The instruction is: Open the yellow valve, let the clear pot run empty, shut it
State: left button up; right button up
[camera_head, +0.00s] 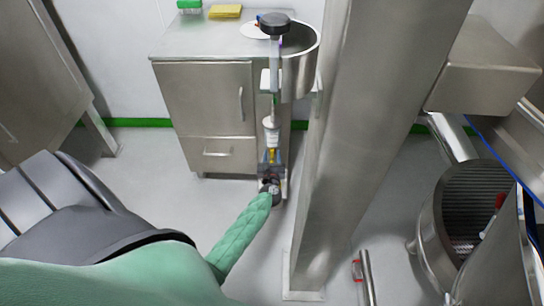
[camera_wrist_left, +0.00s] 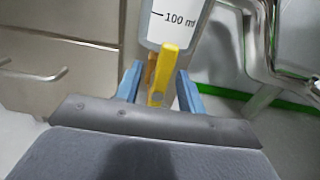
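The yellow valve (camera_wrist_left: 162,72) hangs under the clear pot (camera_wrist_left: 178,22), whose "100 ml" mark shows in the left wrist view. In the head view the yellow valve (camera_head: 271,156) is small, below the pot (camera_head: 271,134) on a stand in front of the cabinet. My left gripper (camera_wrist_left: 160,88) is open, with its two blue fingers on either side of the yellow handle and narrow gaps visible. In the head view my left gripper (camera_head: 271,180) is just below the valve. The liquid level and whether the valve is open cannot be told. My right gripper is out of view.
A steel cabinet (camera_head: 208,95) stands behind the stand, with a yellow sponge (camera_head: 225,11) on top. A steel vessel (camera_head: 301,70) is above the pot. A thick steel column (camera_head: 375,120) rises close on the right. A round steel bin (camera_head: 470,215) stands farther right.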

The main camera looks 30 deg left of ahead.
pick_arm(q)
jog(key=shift+c, duration=0.5)
grip_shut()
